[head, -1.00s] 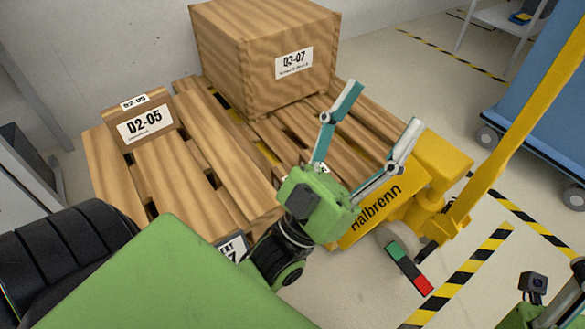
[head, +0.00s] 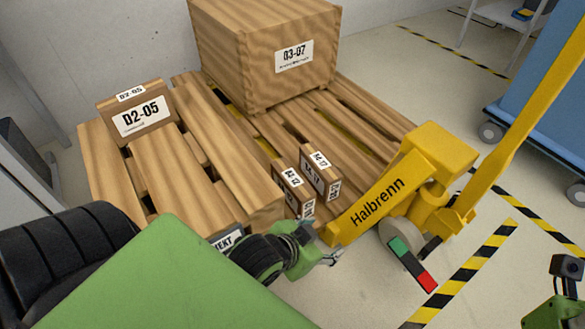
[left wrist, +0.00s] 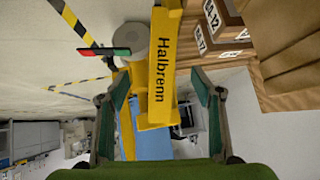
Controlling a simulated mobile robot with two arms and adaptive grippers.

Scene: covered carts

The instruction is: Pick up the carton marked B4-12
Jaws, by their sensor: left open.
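Two small brown cartons stand side by side at the pallet's front, left of the yellow truck's body in the head view. The left one (head: 293,190) and the right one (head: 319,172) have white labels too small to read surely there. In the left wrist view, they show at the top right; the lower label (left wrist: 201,39) ends in "12", and the other (left wrist: 212,17) looks similar. My left gripper (head: 333,257) is in front of and below the cartons, apart from them. Its fingers (left wrist: 160,95) are spread and empty. My right wrist shows at the bottom right, its fingers out of frame.
A yellow pallet truck marked Halbrenn (head: 378,203) stands close beside the cartons and my left gripper. A large crate D3-07 (head: 270,50) sits behind on the pallet. A carton D2-05 (head: 143,118) is at left. Striped floor lies right; a blue cart (head: 545,110) stands beyond.

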